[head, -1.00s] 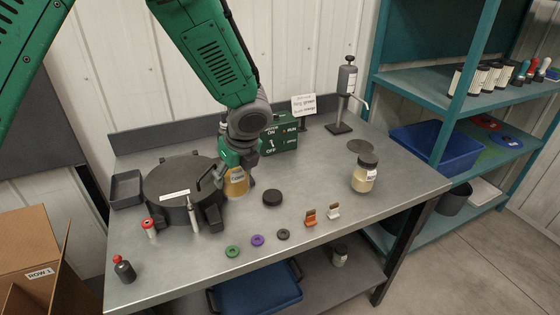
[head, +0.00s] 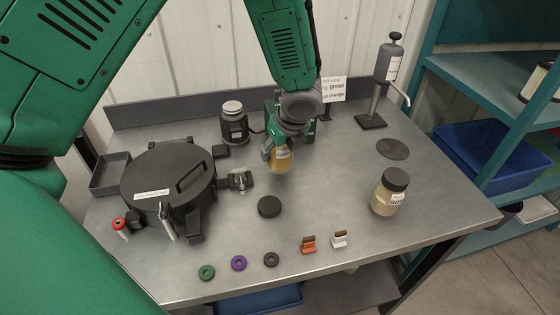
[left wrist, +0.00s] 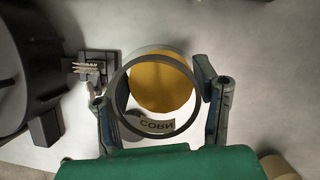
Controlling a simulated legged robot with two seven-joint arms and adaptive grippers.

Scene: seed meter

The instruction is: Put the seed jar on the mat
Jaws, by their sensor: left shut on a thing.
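My left gripper (head: 284,150) is shut on an open jar of yellow seed (head: 279,158). The left wrist view shows the jar's round mouth (left wrist: 160,80) between the two fingers, with a label reading CORN. The jar appears slightly raised above the bench. A thin round dark grey mat (head: 393,149) lies bare at the back right of the bench. A second jar (head: 388,193), black-lidded with pale contents, stands in front of the mat. A black round lid (head: 269,206) lies on the bench in front of the held jar. My right gripper is not in view.
A round black seed meter (head: 170,180) stands on the left, with a black device (head: 234,124) behind it. A pump dispenser (head: 385,70) stands behind the mat. Coloured rings (head: 239,263) and small clips (head: 309,245) line the front. Bench between held jar and mat looks clear.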

